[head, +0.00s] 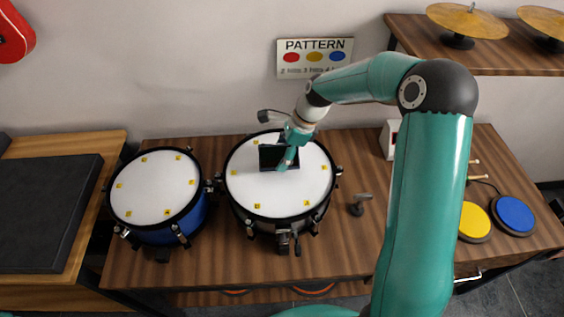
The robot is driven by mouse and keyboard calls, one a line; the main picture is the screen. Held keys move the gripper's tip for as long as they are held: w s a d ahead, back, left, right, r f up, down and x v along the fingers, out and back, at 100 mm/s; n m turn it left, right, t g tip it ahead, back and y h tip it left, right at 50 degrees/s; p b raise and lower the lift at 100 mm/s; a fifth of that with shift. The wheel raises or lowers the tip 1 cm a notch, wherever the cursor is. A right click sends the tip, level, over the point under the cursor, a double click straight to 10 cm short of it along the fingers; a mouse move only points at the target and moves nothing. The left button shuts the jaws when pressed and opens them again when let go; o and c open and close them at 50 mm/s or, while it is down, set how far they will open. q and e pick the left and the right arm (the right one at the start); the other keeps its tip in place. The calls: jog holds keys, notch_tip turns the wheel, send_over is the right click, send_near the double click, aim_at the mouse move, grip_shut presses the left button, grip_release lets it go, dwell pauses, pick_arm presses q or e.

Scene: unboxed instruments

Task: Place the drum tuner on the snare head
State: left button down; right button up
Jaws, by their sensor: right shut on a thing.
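The snare drum (279,190) stands in the middle of the wooden table, with a white head, a black hoop and small yellow tags around its edge. My right gripper (284,157) reaches down over the upper middle part of this head. It is shut on a dark, box-shaped thing that looks like the drum tuner (269,157). The tuner appears over the white head, well inside the hoop. I cannot tell whether it touches the head or is just above it. The gripper hides part of the tuner. My left gripper is not in view.
A blue drum (155,187) stands close on the left. A small grey-and-black object (358,205) is right of the snare. A yellow pad (473,222) and a blue pad (514,215) lie at right. My right arm hides part of the table. A shelf (470,45) holds cymbals.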

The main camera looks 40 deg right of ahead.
notch_tip(320, 180, down, 4)
jog(key=shift+r, duration=0.1)
jog(key=o, duration=1.2)
jog(key=v, duration=1.2)
jog(key=shift+b, duration=0.3)
